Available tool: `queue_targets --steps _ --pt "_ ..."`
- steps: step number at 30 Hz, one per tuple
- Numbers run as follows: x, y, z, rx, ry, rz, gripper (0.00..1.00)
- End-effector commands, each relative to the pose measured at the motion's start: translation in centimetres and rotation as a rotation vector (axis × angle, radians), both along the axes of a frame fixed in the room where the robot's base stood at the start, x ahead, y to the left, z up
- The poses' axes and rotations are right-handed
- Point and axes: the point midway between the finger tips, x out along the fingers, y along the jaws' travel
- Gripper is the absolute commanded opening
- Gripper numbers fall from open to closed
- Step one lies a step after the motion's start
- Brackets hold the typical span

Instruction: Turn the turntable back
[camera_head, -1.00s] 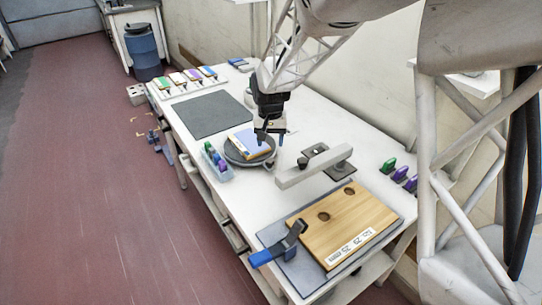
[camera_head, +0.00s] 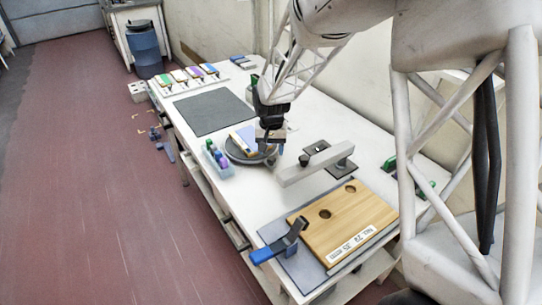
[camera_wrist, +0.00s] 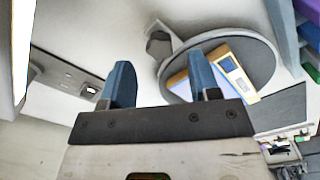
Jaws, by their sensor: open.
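The turntable (camera_head: 236,154) is a round dark grey disc on the white table, just left of my gripper in the head view. A block with a blue top and a yellowish edge (camera_head: 240,139) lies on it. In the wrist view the turntable (camera_wrist: 262,50) is at the upper right, and the block (camera_wrist: 232,72) on it is partly hidden by a finger. A grey knob-like piece (camera_wrist: 158,44) shows at the turntable's edge. My gripper (camera_head: 270,150) is open and empty at the turntable's right side. Its two blue-grey fingers (camera_wrist: 160,80) stand apart in the wrist view; contact cannot be told.
A grey-white arm fixture (camera_head: 312,165) stands right of the turntable. A wooden board (camera_head: 345,220) and a blue-handled clamp (camera_head: 278,245) are at the near end. A bin of coloured bottles (camera_head: 216,160) is close on the left. A dark mat (camera_head: 210,112) lies beyond.

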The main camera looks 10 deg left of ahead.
Motion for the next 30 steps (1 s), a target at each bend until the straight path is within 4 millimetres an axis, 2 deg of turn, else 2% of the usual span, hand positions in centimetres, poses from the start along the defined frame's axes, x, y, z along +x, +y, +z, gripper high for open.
queue_targets --steps 3,9,20,23,30 --pt "0.0 0.0 -1.5 0.000 0.001 0.000 0.56" --pt "0.0 0.0 -2.9 0.000 0.001 0.000 0.56" --pt "0.0 0.0 -3.3 0.000 0.000 0.000 0.56" --pt "0.0 0.0 -3.2 0.000 0.000 0.000 0.44" --pt "0.0 0.0 -3.2 0.000 0.000 0.000 0.07"
